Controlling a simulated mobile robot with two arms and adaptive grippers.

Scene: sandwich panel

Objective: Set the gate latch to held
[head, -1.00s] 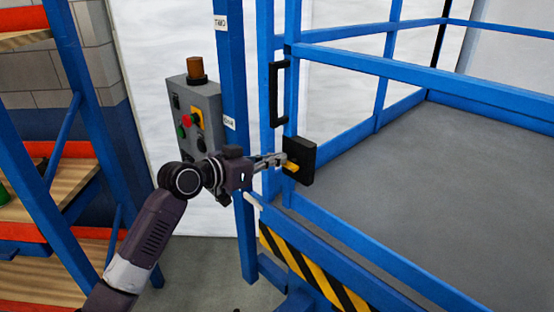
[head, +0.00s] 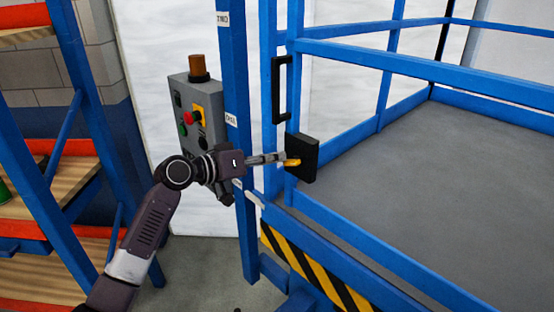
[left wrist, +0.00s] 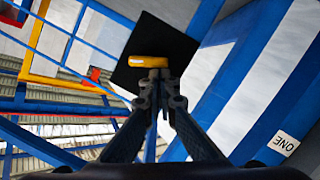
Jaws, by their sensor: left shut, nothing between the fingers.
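The gate latch is a black box (head: 304,158) on the blue gate post, with a small yellow lever (head: 292,162) on its near face. In the left wrist view the yellow lever (left wrist: 149,61) lies across the picture in front of the black plate (left wrist: 160,45). My left gripper (head: 284,158) is shut, with its fingertips (left wrist: 154,75) at the lever, seemingly touching it; nothing is between the fingers. The fingertips hide a little of the lever's lower side. My right gripper is not in view.
A black handle (head: 281,90) is on the gate above the latch. A grey control box (head: 187,110) with red and green buttons stands left, behind my left arm. A blue post (head: 233,60) stands between. Blue shelving (head: 85,130) is at far left.

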